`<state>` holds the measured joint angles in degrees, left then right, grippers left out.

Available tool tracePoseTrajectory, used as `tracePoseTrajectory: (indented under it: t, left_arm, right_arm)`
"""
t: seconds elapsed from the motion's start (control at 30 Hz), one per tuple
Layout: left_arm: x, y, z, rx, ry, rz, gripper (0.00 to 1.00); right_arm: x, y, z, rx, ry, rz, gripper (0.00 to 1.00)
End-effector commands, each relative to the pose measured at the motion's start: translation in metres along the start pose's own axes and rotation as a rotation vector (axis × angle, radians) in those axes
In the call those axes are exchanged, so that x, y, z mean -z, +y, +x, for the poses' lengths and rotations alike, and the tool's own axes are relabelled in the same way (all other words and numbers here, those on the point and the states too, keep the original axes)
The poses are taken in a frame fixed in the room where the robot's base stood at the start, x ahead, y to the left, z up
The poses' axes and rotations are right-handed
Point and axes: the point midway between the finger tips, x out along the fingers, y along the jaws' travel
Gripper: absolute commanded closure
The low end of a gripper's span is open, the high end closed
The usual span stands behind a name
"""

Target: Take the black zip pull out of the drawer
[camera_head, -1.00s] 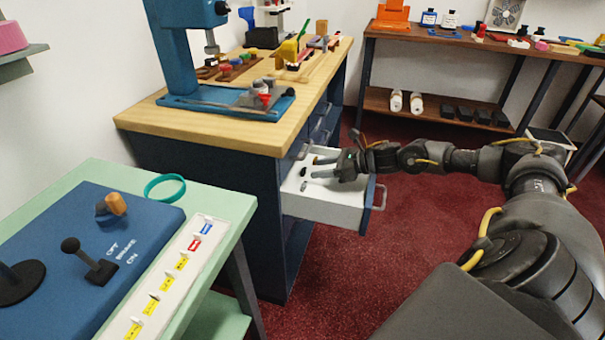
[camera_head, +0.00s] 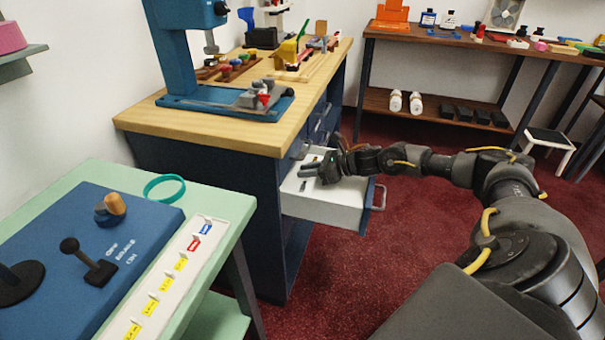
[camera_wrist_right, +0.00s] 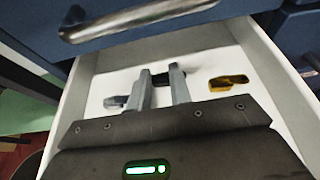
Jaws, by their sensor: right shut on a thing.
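The white-lined drawer (camera_head: 335,205) of the wooden-topped bench stands open. My right gripper (camera_head: 308,170) reaches into it from the right, low over its floor. In the right wrist view, its two grey fingers (camera_wrist_right: 161,86) are shut on a small dark piece between them, which I take as the black zip pull (camera_wrist_right: 160,79). The fingers hide much of it, and I cannot tell whether it touches the drawer floor. A grey pull (camera_wrist_right: 115,101) lies left of the fingers and a yellow, brass-like pull (camera_wrist_right: 228,82) lies to the right. My left gripper is out of view.
The upper drawer's metal handle (camera_wrist_right: 140,17) is close beyond the fingers. A blue press (camera_head: 185,60) stands on the bench top (camera_head: 215,130). A green table (camera_head: 225,245) with a blue control panel is at the left. Red floor is open on the right.

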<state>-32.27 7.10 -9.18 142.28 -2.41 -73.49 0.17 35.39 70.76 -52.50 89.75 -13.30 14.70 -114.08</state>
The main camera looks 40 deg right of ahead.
Motion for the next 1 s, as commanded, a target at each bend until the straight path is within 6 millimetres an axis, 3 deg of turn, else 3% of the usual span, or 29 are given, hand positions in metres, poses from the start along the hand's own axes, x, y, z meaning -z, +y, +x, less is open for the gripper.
tracePoseTrajectory:
  t: [0.33,0.5,0.77,1.0]
  left_arm:
    - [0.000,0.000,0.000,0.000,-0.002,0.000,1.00]
    - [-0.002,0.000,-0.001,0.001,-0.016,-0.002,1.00]
    - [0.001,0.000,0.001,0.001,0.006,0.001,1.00]
    - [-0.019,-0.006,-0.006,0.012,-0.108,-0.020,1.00]
  right_arm:
    - [-0.001,0.000,-0.001,0.000,0.000,0.000,1.00]
    - [-0.012,0.000,-0.005,0.001,0.000,-0.001,1.00]
    - [0.007,0.000,-0.043,0.001,0.006,0.000,1.00]
    - [-0.049,-0.001,-0.064,0.002,-0.003,-0.004,1.00]
